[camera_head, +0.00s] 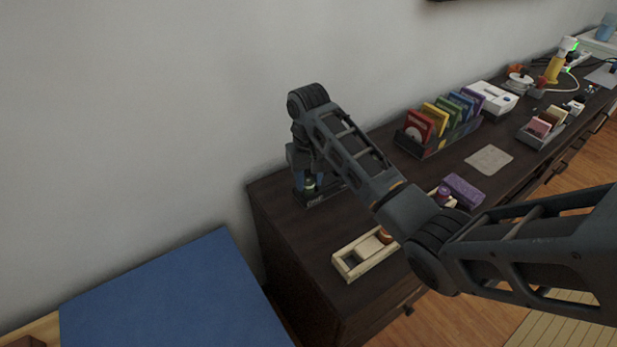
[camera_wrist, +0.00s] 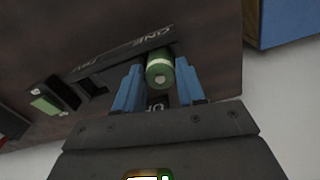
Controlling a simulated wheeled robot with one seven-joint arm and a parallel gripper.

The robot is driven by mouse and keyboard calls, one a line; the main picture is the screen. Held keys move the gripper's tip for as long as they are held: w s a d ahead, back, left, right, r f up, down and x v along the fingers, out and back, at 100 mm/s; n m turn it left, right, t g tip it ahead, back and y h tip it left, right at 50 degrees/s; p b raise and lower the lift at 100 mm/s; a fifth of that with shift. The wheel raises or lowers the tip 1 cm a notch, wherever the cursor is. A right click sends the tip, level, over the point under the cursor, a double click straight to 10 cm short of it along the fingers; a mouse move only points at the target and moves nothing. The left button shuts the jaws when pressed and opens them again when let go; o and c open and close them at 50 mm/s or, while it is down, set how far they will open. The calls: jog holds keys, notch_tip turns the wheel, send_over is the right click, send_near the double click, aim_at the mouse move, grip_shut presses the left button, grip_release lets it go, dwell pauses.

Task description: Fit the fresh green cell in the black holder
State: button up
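The black holder (camera_head: 327,196) stands on the dark cabinet near its back left corner. White lettering runs along its side in the wrist view (camera_wrist: 120,55). The green cell (camera_wrist: 159,71) has a pale band and sits between the blue fingers of my gripper (camera_wrist: 157,84), touching both. A bit of it shows in the head view (camera_head: 310,184), at the holder, below my gripper (camera_head: 311,180). My fingers and wrist hide part of the holder. I cannot tell whether the cell is seated. A dark opening and a pale green patch (camera_wrist: 46,105) show to the left in the wrist view.
A pale wooden tray (camera_head: 346,271) with an orange-brown piece lies at the front left of the cabinet. A purple block (camera_head: 463,190), coloured cases in a rack (camera_head: 437,136) and a grey mat (camera_head: 489,159) lie to the right. The wall is close behind the holder.

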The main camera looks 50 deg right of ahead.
aim_at(309, 181)
jog(key=o, duration=0.3)
jog(key=shift+r+p, duration=3.2)
jog(key=shift+r, duration=2.85)
